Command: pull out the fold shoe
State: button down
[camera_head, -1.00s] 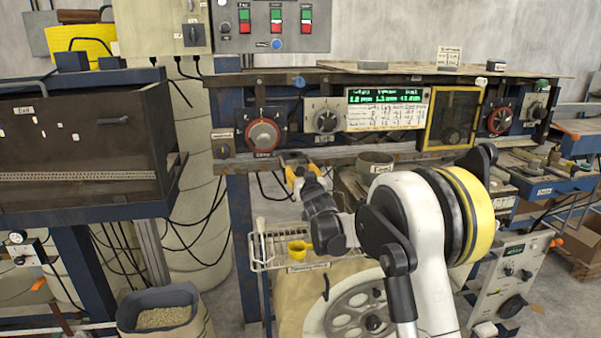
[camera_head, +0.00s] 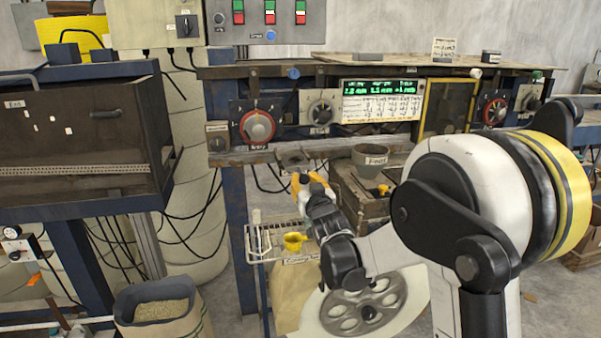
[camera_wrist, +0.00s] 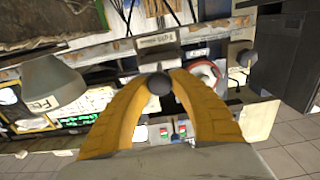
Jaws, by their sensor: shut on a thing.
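My gripper (camera_head: 310,182) has its yellow fingers below and in front of the machine's front rail. In the wrist view my gripper (camera_wrist: 159,84) is shut on a dark round knob (camera_wrist: 159,83), held between the two fingertips. A grey block (camera_head: 292,156) sits at the rail just above and behind the fingers. I cannot tell whether the knob is still joined to this block.
A wire rack (camera_head: 262,245) with a yellow cup (camera_head: 294,241) is below. A large reel (camera_head: 362,305) stands underneath.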

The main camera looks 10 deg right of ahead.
jog(key=shift+s, duration=0.1)
jog(key=c, duration=1.1)
grip_release()
jog(key=s, duration=1.2)
